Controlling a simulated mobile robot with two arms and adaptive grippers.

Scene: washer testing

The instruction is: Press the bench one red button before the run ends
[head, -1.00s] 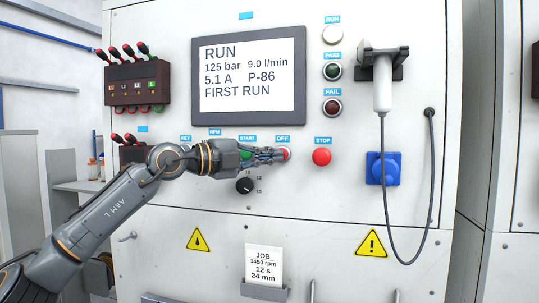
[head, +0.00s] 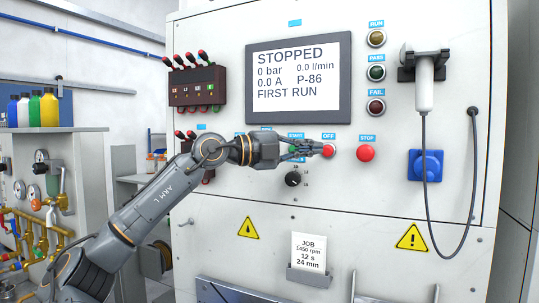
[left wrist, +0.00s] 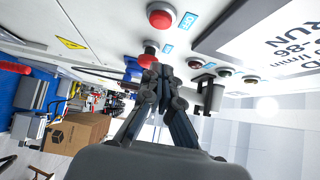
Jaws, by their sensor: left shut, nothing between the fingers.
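The bench panel (head: 230,130) carries two red buttons. One, under the OFF label, is the OFF button (head: 328,150); the other, to its right, is the STOP button (head: 366,153). My left gripper (head: 315,149) is shut and empty, its fingertips at the left edge of the OFF button; I cannot tell if they touch it. The left wrist view shows the shut fingertips (left wrist: 160,72), with the OFF button (left wrist: 161,14) above them. The screen (head: 298,78) reads STOPPED, 0 bar, 0.0 A, FIRST RUN. My right gripper is not in view.
A black dial (head: 293,179) sits below my left gripper. A white handheld device (head: 424,83) hangs at right, its cable looping down past a blue socket (head: 426,165). A job card (head: 309,250) stands below. The RUN lamp (head: 376,38) looks dark.

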